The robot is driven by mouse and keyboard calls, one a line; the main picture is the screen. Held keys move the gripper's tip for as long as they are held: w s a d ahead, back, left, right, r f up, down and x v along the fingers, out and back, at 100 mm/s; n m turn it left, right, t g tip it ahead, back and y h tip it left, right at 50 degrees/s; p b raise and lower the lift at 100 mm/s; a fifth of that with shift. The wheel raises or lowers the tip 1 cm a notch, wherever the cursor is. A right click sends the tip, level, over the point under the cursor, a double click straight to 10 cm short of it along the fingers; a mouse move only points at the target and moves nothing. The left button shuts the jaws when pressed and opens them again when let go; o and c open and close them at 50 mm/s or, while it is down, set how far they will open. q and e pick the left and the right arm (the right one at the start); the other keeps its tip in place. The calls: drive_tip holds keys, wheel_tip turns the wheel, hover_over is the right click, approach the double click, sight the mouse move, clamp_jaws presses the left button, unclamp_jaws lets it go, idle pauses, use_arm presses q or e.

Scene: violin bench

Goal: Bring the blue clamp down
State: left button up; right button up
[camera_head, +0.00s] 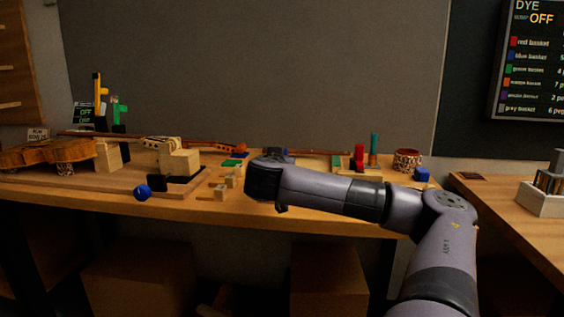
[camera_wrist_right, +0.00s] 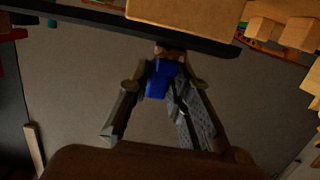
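My right arm comes in from the lower right in the head view. Its dark wrist end (camera_head: 265,179) is over the front part of the bench and hides most of the gripper. In the right wrist view, the fingers of my right gripper (camera_wrist_right: 160,82) converge on a blue piece (camera_wrist_right: 158,76), seemingly the blue clamp, with a finger against each side. The rest of it is largely hidden, and a brownish part shows just beyond it. A small blue-grey patch (camera_head: 275,152) shows above my wrist in the head view. My left gripper is out of view.
A violin body (camera_head: 45,154) and wooden blocks (camera_head: 178,163) are on the bench's left. A blue knob-like thing (camera_head: 142,192) is at its front edge. A red upright piece (camera_head: 359,157), a patterned cup (camera_head: 407,160) and a blue block (camera_head: 421,174) stand at right.

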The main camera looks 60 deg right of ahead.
drive_tip(key=o, duration=0.4)
drive_tip(key=shift+f, duration=0.1)
drive_tip(key=v, duration=0.7)
drive_tip(key=shift+a, duration=0.25)
idle(0.4)
